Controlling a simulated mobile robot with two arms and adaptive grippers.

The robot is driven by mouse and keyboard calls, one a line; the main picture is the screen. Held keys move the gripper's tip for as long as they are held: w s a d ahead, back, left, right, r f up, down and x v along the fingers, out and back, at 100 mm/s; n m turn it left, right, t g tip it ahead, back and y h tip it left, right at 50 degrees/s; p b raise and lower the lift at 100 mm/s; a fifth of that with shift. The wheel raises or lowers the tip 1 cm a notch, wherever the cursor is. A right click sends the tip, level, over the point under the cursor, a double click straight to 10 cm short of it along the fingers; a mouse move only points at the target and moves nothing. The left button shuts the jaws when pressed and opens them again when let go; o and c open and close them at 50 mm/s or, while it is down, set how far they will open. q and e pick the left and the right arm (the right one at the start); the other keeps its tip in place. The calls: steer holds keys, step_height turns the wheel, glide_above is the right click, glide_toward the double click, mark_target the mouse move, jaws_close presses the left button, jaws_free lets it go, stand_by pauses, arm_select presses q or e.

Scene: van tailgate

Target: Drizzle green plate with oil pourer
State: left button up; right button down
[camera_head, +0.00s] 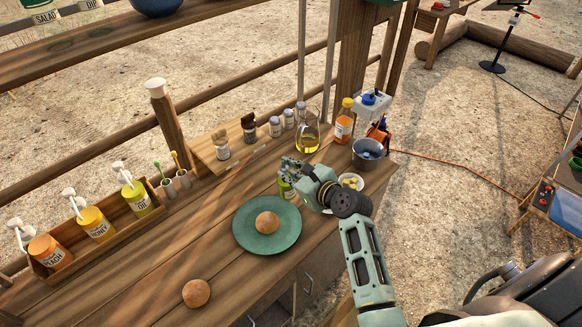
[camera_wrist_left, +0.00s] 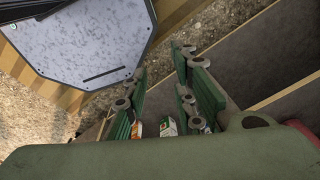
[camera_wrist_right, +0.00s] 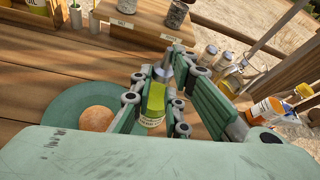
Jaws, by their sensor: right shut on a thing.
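The green plate (camera_head: 252,238) lies on the wooden table with a round bun (camera_head: 268,222) on it. My right gripper (camera_head: 292,170) is shut on the oil pourer (camera_head: 286,188), a bottle with a yellow-green label and a metal top. It stands roughly upright at the plate's upper right edge; I cannot tell if it touches the table. In the right wrist view the oil pourer (camera_wrist_right: 153,103) is between the fingers, beside the plate (camera_wrist_right: 62,105). My left gripper (camera_wrist_left: 165,95) is open in the left wrist view, away from the plate, and out of the head view.
A second bun (camera_head: 196,293) lies at the table's front. A crate (camera_head: 112,232) of pump bottles stands left. Shakers, a glass flask of yellow liquid (camera_head: 307,138) and an orange-labelled bottle (camera_head: 344,124) line the back. A metal pot (camera_head: 368,152) and small bowl (camera_head: 351,181) are right.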

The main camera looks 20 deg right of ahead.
steer(key=a+f+n+t+h+b, duration=0.1)
steer(key=f+n+b, duration=0.2)
steer(key=b, duration=0.3)
steer(key=s+a+f+n+t+h+b, duration=0.1)
steer(key=a+f+n+b, duration=0.1)
steer(key=b, duration=0.3)
steer(key=a+f+n+t+h+b, duration=0.1)
steer(key=a+f+n+t+b, duration=0.1)
steer(key=f+n+b, duration=0.2)
steer(key=shift+s+f+n+h+b, duration=0.15)
steer(key=shift+s+n+h+b, duration=0.2)
steer(key=shift+b, duration=0.95)
steer(key=f+n+b, duration=0.1)
steer(key=b, duration=0.1)
steer(key=f+n+t+b, duration=0.1)
steer(key=n+b, duration=0.1)
steer(key=shift+d, duration=0.2)
steer(key=shift+f+n+t+b, duration=0.3)
steer(key=shift+n+t+b, duration=0.2)
steer(key=shift+n+b, duration=0.55)
steer(key=shift+s+a+p, duration=0.1)
steer(key=shift+a+p, duration=0.2)
steer(key=shift+a, duration=0.05)
steer(key=shift+d, duration=0.15)
